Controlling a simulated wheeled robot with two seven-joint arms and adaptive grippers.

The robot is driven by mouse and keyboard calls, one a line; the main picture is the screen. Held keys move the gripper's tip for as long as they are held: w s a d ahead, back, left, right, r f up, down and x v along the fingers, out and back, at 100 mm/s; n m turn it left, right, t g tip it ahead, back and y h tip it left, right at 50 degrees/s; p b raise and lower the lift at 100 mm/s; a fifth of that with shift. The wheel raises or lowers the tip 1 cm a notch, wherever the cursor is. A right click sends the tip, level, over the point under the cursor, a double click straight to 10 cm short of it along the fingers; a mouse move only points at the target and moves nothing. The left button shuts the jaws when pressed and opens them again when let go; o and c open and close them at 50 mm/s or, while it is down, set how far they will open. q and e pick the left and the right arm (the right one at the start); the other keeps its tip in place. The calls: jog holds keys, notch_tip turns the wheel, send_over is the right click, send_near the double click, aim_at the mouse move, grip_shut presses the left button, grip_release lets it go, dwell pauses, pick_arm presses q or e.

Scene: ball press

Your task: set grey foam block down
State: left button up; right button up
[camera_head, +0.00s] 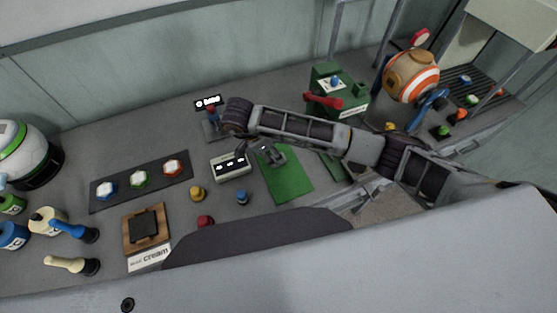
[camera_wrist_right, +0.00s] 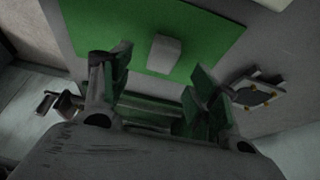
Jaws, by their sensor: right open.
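The grey foam block (camera_wrist_right: 166,52) looks pale and small in the right wrist view. It lies on the green mat (camera_wrist_right: 120,22), just past my right gripper (camera_wrist_right: 158,78). The right gripper's fingers are spread on either side, with nothing held between them, and they look apart from the block. In the head view the right gripper (camera_head: 268,154) is over the far end of the green mat (camera_head: 288,182). The block cannot be made out there, likely covered by the gripper. My left gripper is in neither view.
A white panel (camera_head: 230,168) stands close left of the gripper. A yellow piece (camera_head: 197,193), a blue piece (camera_head: 242,197) and a red piece (camera_head: 205,221) stand nearby. A green press (camera_head: 352,98) with a red handle stands behind my forearm. The mat's near half is clear.

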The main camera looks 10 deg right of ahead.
aim_at(275, 159)
dwell(0.4)
jog(key=shift+x, duration=0.95)
jog(key=shift+w+d+f, duration=0.2)
jog(key=shift+d+f, duration=0.05)
jog(key=shift+f, duration=0.4)
jog(key=shift+p+x, duration=0.35)
jog(key=shift+x, duration=0.6)
jog(key=c, duration=0.9)
jog(key=shift+r, duration=0.15)
